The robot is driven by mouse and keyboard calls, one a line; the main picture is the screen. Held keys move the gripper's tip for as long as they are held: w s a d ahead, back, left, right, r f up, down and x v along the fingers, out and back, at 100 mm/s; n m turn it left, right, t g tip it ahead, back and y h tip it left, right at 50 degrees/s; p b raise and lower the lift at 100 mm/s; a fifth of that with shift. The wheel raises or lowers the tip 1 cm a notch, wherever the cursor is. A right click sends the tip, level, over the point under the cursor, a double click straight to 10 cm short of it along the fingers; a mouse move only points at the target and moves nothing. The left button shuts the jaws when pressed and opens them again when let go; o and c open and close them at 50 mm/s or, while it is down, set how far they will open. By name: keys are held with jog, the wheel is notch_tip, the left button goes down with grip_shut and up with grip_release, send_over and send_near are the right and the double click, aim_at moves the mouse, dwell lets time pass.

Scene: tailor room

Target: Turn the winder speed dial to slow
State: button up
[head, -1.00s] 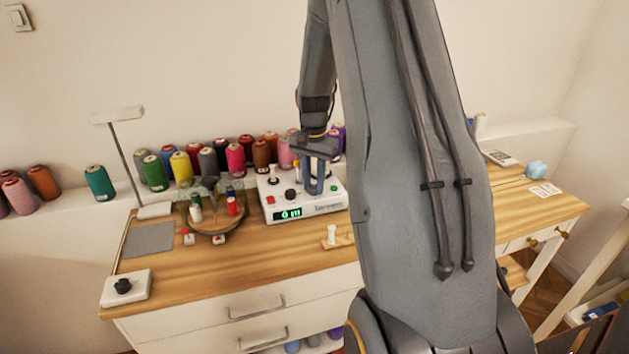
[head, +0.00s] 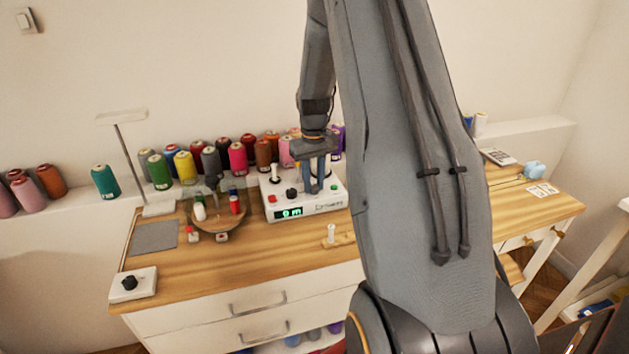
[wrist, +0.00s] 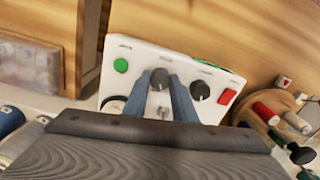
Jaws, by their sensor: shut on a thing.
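The winder is a white box (head: 275,212) with a lit green display on its front; it also shows in the wrist view (wrist: 140,57). Two dark dials sit on its top face. In the wrist view, one dial (wrist: 160,77) is between my fingertips, nearer the green button (wrist: 121,65). The other dial (wrist: 200,90) stands free nearer the red button (wrist: 227,96). My gripper (wrist: 166,80) is shut on the first dial, pointing down in the head view (head: 314,188). The labels are too blurred to read, so I cannot tell the dial's setting.
A round wooden stand (head: 215,225) with small spools is left of the winder. Many thread cones line the back ledge. A white box with a black knob (head: 130,283) sits at the table's front left. A small wooden piece with a white peg (head: 332,236) lies before the winder.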

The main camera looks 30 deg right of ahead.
aim_at(313, 186)
jog(key=n, duration=0.3)
jog(key=shift+n+p, duration=0.35)
jog(key=shift+n, duration=0.05)
jog(key=shift+n+p, duration=0.35)
jog(key=shift+n, duration=1.55)
jog(key=o, duration=1)
jog(key=shift+o, duration=0.2)
jog(key=shift+r+b, duration=1)
jog(key=shift+r, duration=2.95)
